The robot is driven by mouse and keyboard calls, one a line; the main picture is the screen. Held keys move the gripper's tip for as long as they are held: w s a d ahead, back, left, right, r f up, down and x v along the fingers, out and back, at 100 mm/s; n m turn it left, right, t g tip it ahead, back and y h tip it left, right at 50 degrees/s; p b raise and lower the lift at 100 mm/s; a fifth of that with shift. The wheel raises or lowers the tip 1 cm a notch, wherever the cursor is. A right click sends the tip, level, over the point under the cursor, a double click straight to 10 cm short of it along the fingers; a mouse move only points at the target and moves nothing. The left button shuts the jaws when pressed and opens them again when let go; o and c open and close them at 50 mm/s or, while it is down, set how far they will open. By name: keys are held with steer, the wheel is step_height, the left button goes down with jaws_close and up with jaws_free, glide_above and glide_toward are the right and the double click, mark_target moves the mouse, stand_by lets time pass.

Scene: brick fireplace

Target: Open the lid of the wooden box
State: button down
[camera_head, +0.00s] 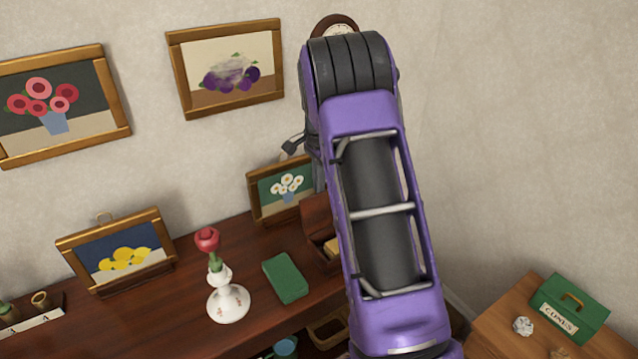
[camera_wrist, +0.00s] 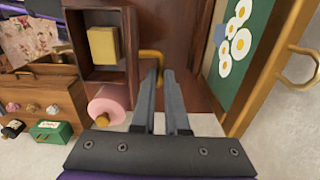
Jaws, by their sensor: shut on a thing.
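The wooden box (camera_head: 321,252) stands on the dark desk, partly hidden behind my arm in the head view. Its reddish-brown lid (camera_head: 315,214) is raised, and a yellow block shows inside. In the wrist view the box (camera_wrist: 74,48) is open towards the camera, with the yellow block (camera_wrist: 103,45) in it. The lid (camera_wrist: 178,35) seems to be the brown panel right of it, with a gold handle (camera_wrist: 150,54). My gripper (camera_wrist: 161,76) is shut at this handle, its fingertips overlapping it. The exact contact is hard to see.
A daisy picture (camera_head: 285,190) stands close behind the box; it is right of my fingers in the wrist view (camera_wrist: 238,45). A green book-like block (camera_head: 285,278) and a white vase with a rose (camera_head: 228,303) stand left on the desk. A green case (camera_head: 567,308) is on the right table.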

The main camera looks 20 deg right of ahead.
steer(key=c, duration=1.2)
jaws_free()
steer(key=shift+w+a+r, duration=0.1)
steer(key=shift+w+r, duration=0.15)
steer(key=shift+w, duration=0.1)
steer(key=shift+s+f, duration=0.1)
steer(key=shift+s+f, duration=0.1)
step_height(320, 180, up, 17)
steer(key=p, duration=0.1)
steer(key=shift+s+r, duration=0.15)
steer(key=shift+r, duration=0.05)
